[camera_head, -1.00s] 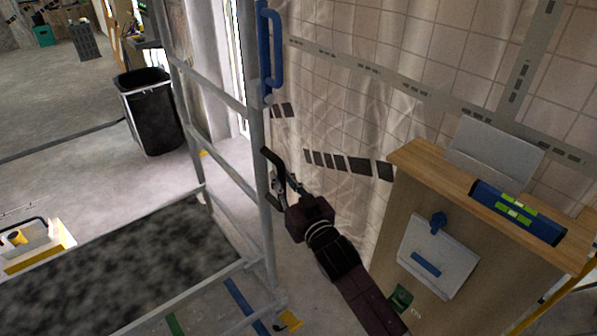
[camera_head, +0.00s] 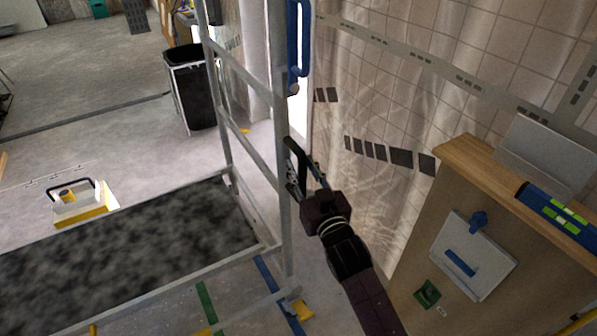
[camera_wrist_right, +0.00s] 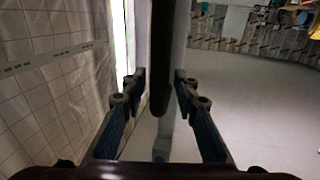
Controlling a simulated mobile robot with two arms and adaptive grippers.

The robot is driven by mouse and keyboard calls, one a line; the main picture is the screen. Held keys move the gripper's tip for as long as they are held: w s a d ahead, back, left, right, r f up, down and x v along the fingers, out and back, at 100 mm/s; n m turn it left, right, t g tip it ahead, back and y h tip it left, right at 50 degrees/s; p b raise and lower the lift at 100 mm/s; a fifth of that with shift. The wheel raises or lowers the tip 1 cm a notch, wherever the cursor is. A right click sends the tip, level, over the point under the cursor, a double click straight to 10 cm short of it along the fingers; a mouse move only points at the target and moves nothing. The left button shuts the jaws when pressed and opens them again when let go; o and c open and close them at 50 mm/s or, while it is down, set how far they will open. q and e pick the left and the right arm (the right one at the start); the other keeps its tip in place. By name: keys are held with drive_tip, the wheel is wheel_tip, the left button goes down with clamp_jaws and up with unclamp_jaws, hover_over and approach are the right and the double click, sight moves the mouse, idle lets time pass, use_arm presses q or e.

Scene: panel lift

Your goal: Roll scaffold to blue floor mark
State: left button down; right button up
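The scaffold is a grey metal frame with a dark speckled platform (camera_head: 130,250) at the left of the head view. A blue handle (camera_head: 292,45) is fixed high on its near right upright (camera_head: 283,130). My right gripper (camera_head: 298,165) is beside this upright, below the handle. In the right wrist view its fingers (camera_wrist_right: 160,95) are apart, with a dark bar (camera_wrist_right: 161,50) and the grey upright (camera_wrist_right: 181,50) showing between them; contact cannot be told. A blue floor strip (camera_head: 268,280) lies beneath the scaffold's right end, partly hidden by the frame. My left gripper is out of view.
A green strip (camera_head: 207,303) lies left of the blue one. A wooden cabinet (camera_head: 415,270) with a level (camera_head: 555,215) on top stands at the right, near the tiled wall (camera_head: 400,70). A black bin (camera_head: 192,90) and a white-yellow toolbox (camera_head: 80,207) stand beyond the scaffold.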

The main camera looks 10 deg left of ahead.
drive_tip(key=shift+o, duration=0.2)
drive_tip(key=shift+a+f, duration=0.1)
drive_tip(key=shift+f, duration=0.1)
drive_tip(key=shift+s, duration=0.25)
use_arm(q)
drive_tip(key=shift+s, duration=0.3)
use_arm(e)
drive_tip(key=v, duration=1.1)
drive_tip(key=shift+s+d, duration=0.25)
drive_tip(key=shift+d, duration=0.05)
